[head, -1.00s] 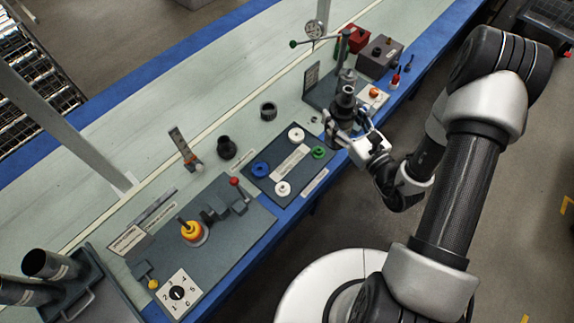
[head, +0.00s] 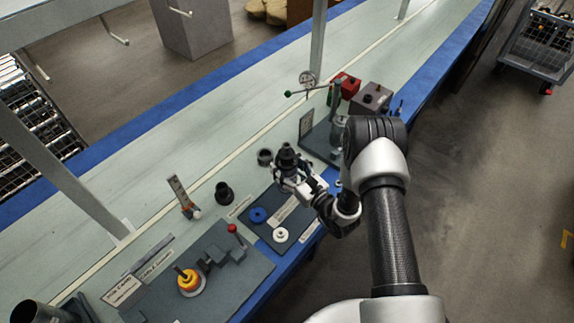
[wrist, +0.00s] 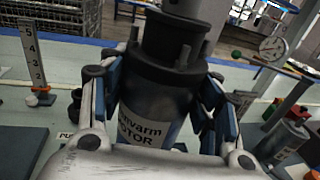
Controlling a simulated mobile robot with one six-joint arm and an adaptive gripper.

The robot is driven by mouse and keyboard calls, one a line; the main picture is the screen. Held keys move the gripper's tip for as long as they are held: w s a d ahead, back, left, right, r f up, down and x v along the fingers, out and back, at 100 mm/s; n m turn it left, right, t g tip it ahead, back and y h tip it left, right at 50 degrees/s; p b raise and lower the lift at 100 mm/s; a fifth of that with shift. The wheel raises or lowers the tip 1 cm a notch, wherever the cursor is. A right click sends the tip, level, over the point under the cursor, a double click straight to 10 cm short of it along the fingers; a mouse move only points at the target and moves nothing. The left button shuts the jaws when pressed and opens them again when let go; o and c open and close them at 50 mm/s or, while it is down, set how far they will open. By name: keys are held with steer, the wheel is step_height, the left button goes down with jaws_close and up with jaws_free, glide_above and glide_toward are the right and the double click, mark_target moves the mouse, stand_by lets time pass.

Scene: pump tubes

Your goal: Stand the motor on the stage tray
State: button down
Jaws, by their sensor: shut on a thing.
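The motor is a dark cylinder with a stepped black top and a white label reading "MOTOR" (wrist: 150,115). It also shows in the head view (head: 286,155). My gripper (wrist: 163,88) is shut on its sides and holds it roughly upright. In the head view my gripper (head: 289,172) is over the far right part of a dark flat tray (head: 262,234) with coloured rings. This may be the stage tray; its label is not legible. The motor's base is hidden, so I cannot tell its height above the tray.
A blue ring (head: 258,215) and a white ring (head: 281,235) sit on the tray. A black fitting (head: 224,193) and a dark ring (head: 265,157) stand behind it. A grey fixture board (head: 230,285) lies left.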

step_height(320, 180, down, 14)
steer(key=b, duration=0.4)
steer(key=shift+w, duration=0.15)
steer(key=shift+b, duration=0.35)
steer(key=c, duration=1)
jaws_free()
steer(key=shift+s+f, duration=0.2)
steer(key=shift+f, duration=0.15)
steer(key=o, duration=0.5)
